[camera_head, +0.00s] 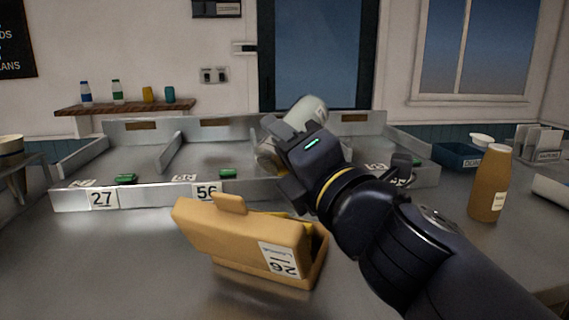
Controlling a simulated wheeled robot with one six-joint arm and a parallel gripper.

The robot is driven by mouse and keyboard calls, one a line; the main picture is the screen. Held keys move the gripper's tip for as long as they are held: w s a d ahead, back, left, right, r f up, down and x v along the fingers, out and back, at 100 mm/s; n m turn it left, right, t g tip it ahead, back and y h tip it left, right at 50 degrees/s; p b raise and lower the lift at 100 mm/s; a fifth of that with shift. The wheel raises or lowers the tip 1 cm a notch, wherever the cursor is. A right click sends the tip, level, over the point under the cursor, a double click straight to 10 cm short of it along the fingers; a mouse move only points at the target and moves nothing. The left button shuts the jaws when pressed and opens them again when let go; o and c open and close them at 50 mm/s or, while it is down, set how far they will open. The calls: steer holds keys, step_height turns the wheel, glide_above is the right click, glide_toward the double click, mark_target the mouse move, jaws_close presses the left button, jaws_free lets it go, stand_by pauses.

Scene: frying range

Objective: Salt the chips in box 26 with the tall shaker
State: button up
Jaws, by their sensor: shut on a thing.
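A tan box with the label 26 (245,232) stands on the steel counter in front of me. Its label looks upside down and its lid is tilted up towards me. Yellow chips (288,215) show at the box's right side, mostly hidden by the lid. My gripper (284,150) is shut on a pale grey shaker (309,110), held above and behind the box. The shaker is tilted, with its metallic end low on the left. Its middle is hidden by the jaws, and I cannot see salt falling.
A steel tray with dividers (130,196) and number cards 27 and 56 stands behind the box. A brown bottle (489,185) and a dark blue bin (456,156) are at the right. Small bottles (117,92) stand on a wall shelf. The counter left of the box is clear.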

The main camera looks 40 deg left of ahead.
mark_target(284, 118)
steer(key=shift+r, duration=1.8)
step_height(284, 118, down, 4)
steer(key=shift+r, duration=0.2)
step_height(284, 118, up, 4)
steer(key=shift+f, duration=0.2)
step_height(284, 118, down, 4)
steer(key=shift+r, duration=0.15)
steer(key=shift+r, duration=0.1)
